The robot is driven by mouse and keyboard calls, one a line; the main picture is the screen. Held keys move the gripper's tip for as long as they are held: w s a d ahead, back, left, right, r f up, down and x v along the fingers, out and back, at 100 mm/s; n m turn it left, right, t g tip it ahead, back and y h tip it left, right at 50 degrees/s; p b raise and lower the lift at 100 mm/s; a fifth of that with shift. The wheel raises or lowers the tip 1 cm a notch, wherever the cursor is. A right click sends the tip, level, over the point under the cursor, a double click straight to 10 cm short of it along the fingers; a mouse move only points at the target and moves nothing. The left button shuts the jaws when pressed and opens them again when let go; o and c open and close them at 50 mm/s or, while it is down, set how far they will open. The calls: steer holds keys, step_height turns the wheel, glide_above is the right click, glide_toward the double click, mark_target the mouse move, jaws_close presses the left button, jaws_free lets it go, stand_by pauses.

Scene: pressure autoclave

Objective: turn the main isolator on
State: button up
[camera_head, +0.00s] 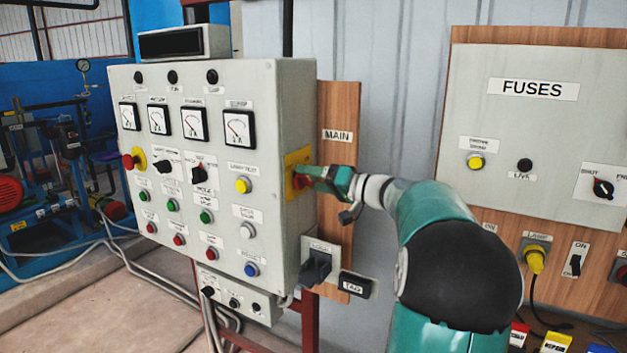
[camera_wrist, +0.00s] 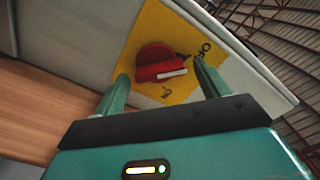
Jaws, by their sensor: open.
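The main isolator is a red rotary knob (camera_wrist: 155,62) on a yellow plate (camera_wrist: 150,25) marked OFF and ON. In the head view the red knob (camera_head: 300,181) and plate (camera_head: 298,160) are on the right side wall of the grey control cabinet (camera_head: 215,130), left of the MAIN label (camera_head: 337,135). A white mark on the knob points toward the right in the wrist view; which position it is set to is unclear. My gripper (camera_wrist: 160,76) is open, its fingers spread on either side of the knob. It reaches in from the right in the head view (camera_head: 310,178); contact cannot be told.
A wooden board (camera_head: 340,200) stands behind the cabinet. A black handle on a plate (camera_head: 316,265) and a TAG label (camera_head: 355,285) sit below my gripper. A FUSES panel (camera_head: 540,140) is at right. Pipes and machinery (camera_head: 50,170) are at far left.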

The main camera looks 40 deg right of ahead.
steer(key=c, duration=1)
steer(key=shift+m, duration=0.4)
steer(key=m, duration=1.7)
steer(key=shift+w+d+f, duration=0.1)
steer(key=shift+d+f, duration=0.15)
steer(key=shift+f, duration=0.1)
